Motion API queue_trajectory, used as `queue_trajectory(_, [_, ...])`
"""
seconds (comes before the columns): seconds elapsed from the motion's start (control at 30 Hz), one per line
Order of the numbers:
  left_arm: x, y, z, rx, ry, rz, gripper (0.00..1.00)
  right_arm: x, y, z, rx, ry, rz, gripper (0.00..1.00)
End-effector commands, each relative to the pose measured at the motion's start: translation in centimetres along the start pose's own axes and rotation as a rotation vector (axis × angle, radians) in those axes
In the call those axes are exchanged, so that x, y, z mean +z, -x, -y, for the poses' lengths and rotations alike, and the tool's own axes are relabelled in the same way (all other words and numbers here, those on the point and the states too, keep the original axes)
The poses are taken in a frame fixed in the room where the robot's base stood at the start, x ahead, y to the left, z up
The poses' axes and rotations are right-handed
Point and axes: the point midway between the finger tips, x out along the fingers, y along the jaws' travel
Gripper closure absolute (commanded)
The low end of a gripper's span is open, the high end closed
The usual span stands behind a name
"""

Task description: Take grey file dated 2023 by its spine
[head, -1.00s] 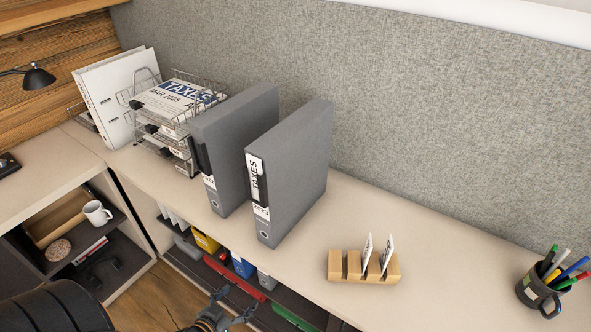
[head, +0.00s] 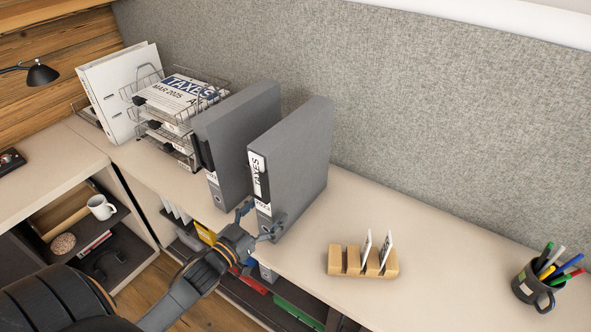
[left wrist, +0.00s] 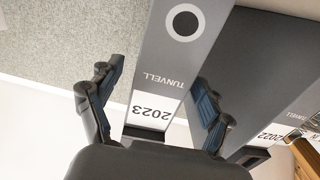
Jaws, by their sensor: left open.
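The grey file dated 2023 (head: 300,165) stands upright on the desk, the right one of two grey files, with a white TAXES label on its spine. In the left wrist view its spine (left wrist: 180,65) appears upside down, with "2023" legible. My left gripper (head: 261,217) is open in front of the lower spine, hiding part of it. In the left wrist view the open fingers (left wrist: 157,76) lie on either side of the spine; I cannot tell whether they touch it. My right gripper is out of view.
The other grey file (head: 245,125), dated 2022 in the wrist view, stands just left, with a narrow gap between. A wire paper tray (head: 190,158) and white binders (head: 108,92) are farther left. A wooden card holder (head: 336,260) and pen mug (head: 527,288) stand right.

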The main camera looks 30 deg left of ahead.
Motion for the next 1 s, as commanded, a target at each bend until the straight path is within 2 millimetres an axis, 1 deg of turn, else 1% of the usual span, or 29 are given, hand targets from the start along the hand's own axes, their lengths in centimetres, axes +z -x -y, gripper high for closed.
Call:
queue_trajectory(0.07, [0.0, -0.5, 0.0, -0.001, 0.0, 0.0, 0.21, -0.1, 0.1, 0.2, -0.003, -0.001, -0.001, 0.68])
queue_trajectory(0.3, [0.3, -3.9, 0.1, -0.001, 0.0, -0.002, 0.21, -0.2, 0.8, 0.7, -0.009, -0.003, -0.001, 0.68])
queue_trajectory(0.4, [0.4, -4.9, 0.0, 0.0, 0.0, -0.001, 0.21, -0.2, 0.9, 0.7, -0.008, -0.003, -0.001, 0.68])
queue_trajectory(0.5, [0.6, -5.3, 0.0, 0.0, 0.0, 0.001, 0.21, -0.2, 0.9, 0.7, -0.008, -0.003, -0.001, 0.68])
queue_trajectory(0.67, [0.6, -5.3, 0.0, 0.0, 0.0, 0.001, 0.21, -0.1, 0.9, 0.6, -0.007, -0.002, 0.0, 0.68])
queue_trajectory(0.7, [0.6, -5.3, 0.0, 0.0, 0.0, 0.001, 0.23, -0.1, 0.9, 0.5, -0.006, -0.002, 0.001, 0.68])
queue_trajectory(0.77, [0.6, -5.3, 0.0, 0.0, 0.0, 0.001, 0.35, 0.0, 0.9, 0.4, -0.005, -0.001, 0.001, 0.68])
queue_trajectory(0.8, [0.6, -5.2, 0.0, 0.0, -0.001, 0.001, 0.43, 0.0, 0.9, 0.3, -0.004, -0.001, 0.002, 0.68])
queue_trajectory(0.97, [0.6, -5.2, 0.0, 0.0, 0.0, 0.001, 0.76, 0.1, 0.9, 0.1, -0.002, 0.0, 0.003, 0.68])
queue_trajectory(1.0, [0.6, -5.2, 0.0, 0.0, 0.0, 0.001, 0.84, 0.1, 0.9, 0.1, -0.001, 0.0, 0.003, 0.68])
